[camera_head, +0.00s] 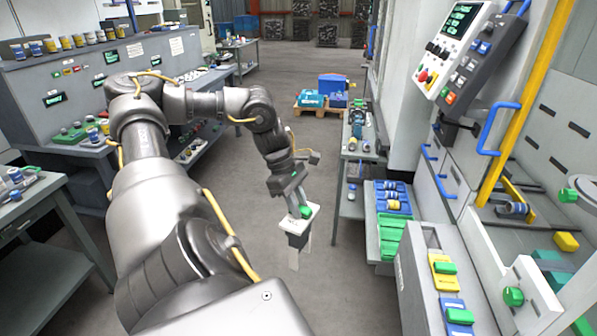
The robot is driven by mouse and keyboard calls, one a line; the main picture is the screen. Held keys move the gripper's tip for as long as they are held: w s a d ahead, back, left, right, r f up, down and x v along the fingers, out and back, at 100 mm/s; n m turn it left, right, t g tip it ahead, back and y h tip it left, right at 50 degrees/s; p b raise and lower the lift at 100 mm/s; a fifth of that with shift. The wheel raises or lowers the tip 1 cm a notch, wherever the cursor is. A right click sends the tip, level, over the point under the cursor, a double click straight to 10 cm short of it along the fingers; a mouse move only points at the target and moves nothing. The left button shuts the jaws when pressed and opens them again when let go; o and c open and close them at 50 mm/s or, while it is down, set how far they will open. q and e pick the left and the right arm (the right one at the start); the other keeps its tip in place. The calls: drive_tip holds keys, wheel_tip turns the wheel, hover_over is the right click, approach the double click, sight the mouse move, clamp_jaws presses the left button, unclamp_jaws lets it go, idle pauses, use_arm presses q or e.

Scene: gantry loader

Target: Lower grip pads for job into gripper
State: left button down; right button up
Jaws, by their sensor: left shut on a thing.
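My left gripper (298,205) hangs over the open floor aisle, pointing down. It is shut on a white-topped piece (297,226) with a green knob, a dark body and pale strips hanging below. I cannot tell for sure whether this piece is the grip pads. On the front ledge of the machine at the right, green blocks sit on a yellow holder (437,285) and a blue holder (452,303). A white plate with a green knob (513,297) stands inside the machine bay. I cannot make out which part is the machine's gripper. My right gripper is out of view.
A control panel (466,50) and blue handles (493,132) jut out at the right. A side bench with a blue tray (392,190) and a green tray (388,240) stands beside the machine. A long workbench (35,92) lines the left. The floor between is clear.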

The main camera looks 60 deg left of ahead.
use_arm(q)
drive_tip(key=w+d+f+m+g, duration=0.15)
drive_tip(key=d+f+m, duration=0.3)
drive_tip(key=d, duration=0.55)
drive_tip(key=w+d+f+m+g, duration=0.1)
drive_tip(key=w+d+f+m, duration=0.15)
drive_tip(key=d+f, duration=0.55)
drive_tip(key=w+d+r+m+g, duration=0.1)
drive_tip(key=w+d+r+m, duration=0.2)
drive_tip(key=d+r, duration=0.2)
drive_tip(key=w+d+r+m+g, duration=0.1)
drive_tip(key=w+d+r+m, duration=0.2)
drive_tip(key=d, duration=0.5)
wheel_tip(320, 180, up, 3)
drive_tip(key=shift+w+f+m+g, duration=0.2)
drive_tip(key=shift+w+m+g, duration=0.2)
drive_tip(key=shift+m, duration=0.1)
